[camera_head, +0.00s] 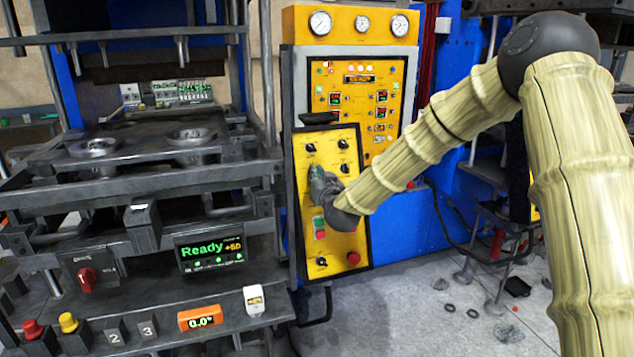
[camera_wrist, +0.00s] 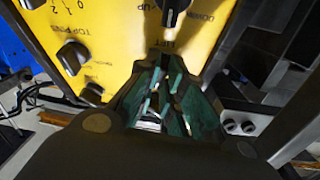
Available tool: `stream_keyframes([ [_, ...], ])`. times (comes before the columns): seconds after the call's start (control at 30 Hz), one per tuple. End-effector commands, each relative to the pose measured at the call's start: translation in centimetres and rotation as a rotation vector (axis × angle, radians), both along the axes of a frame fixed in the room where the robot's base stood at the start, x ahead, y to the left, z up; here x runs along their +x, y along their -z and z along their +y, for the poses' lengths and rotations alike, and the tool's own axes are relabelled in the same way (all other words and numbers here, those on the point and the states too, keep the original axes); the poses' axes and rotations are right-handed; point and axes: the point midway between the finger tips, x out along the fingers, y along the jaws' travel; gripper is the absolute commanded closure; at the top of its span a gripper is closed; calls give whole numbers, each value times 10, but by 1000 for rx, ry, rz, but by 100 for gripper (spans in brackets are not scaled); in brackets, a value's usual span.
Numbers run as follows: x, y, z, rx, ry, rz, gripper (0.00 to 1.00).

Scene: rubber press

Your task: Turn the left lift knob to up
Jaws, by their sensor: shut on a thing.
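The left lift knob (camera_wrist: 172,12) is dark and sits on the yellow panel at the top of the wrist view, beside the words UP, DOWN and LIFT. My gripper (camera_wrist: 166,54) reaches toward it from below in that view, with dark fingers and green inner sides drawn close together. It is shut on the knob, though the exact contact is hard to see. In the head view my gripper (camera_head: 317,172) is against the left part of the tilted yellow panel (camera_head: 325,135) and hides the knob there.
Other dark knobs (camera_head: 311,147) (camera_head: 345,168) stand close around my gripper. A red button (camera_head: 353,259) is lower on the panel. The press (camera_head: 100,180) stands at the left, with a "Ready" display (camera_head: 211,251). The floor (camera_head: 400,310) at the right has small rings and scraps.

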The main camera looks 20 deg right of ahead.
Motion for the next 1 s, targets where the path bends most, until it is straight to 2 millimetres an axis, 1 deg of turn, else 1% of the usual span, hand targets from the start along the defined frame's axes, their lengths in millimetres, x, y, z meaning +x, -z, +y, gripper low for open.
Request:
stream_keyframes([
  [0.03, 1, 2, 0, 34, 13, -6, 100],
  [0.4, 1, -1, 2, 330, 120, 4, 100],
  [0.6, 1, -3, 3, 461, 169, 9, 100],
  [0.8, 2, -4, 3, 550, 201, 12, 100],
  [1.0, 2, -6, 3, 595, 218, 14, 100],
])
